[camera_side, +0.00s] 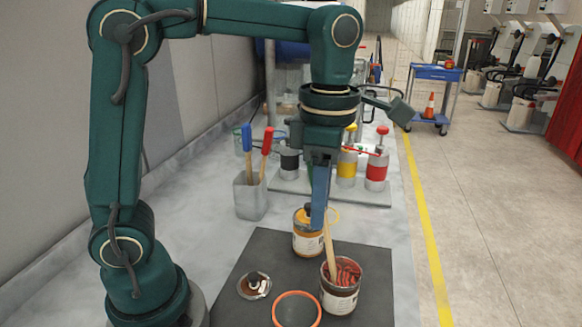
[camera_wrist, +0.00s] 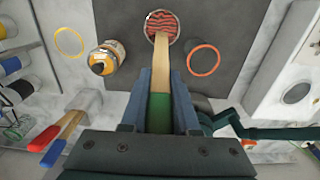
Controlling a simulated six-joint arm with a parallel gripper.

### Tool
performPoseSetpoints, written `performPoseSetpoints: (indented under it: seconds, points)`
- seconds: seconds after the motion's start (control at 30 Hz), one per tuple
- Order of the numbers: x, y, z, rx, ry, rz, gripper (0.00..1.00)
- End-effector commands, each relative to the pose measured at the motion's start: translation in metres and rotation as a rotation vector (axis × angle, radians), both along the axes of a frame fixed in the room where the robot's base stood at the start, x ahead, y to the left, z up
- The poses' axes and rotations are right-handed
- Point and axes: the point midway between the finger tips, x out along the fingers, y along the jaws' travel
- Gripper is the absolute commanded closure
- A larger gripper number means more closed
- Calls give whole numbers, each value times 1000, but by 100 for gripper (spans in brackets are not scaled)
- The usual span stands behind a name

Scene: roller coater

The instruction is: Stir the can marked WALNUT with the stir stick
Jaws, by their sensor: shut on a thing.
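My gripper (camera_side: 319,222) is shut on the stir stick (camera_side: 329,252). The stick is pale wood, and the wrist view shows its green handle between my fingers (camera_wrist: 160,112). The stick slants down and its lower end is inside the front can (camera_side: 340,300), at the surface of the contents. This can holds red-brown paint with dark streaks, and it also shows at the top of the wrist view (camera_wrist: 168,17). Its label is too small to read. A second can (camera_side: 307,243) with an amber top and a dark knob stands behind it, its label also unreadable.
A dark mat (camera_side: 240,262) lies under the cans. An orange ring (camera_side: 297,309) and a small dish with brown contents (camera_side: 254,285) lie on it. A metal holder (camera_side: 250,200) with red- and blue-handled tools stands behind left. Pump cans (camera_side: 376,171) stand at the back.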

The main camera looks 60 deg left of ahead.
Motion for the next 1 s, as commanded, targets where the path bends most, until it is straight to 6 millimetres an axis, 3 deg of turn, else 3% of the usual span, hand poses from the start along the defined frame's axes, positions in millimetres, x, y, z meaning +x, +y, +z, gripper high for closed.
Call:
performPoseSetpoints:
  seconds: [0.5, 1.0]
  points:
    - [5, -5, -38, 1, 2, -1, 100]
    - [7, -7, -50, 1, -1, 0, 100]
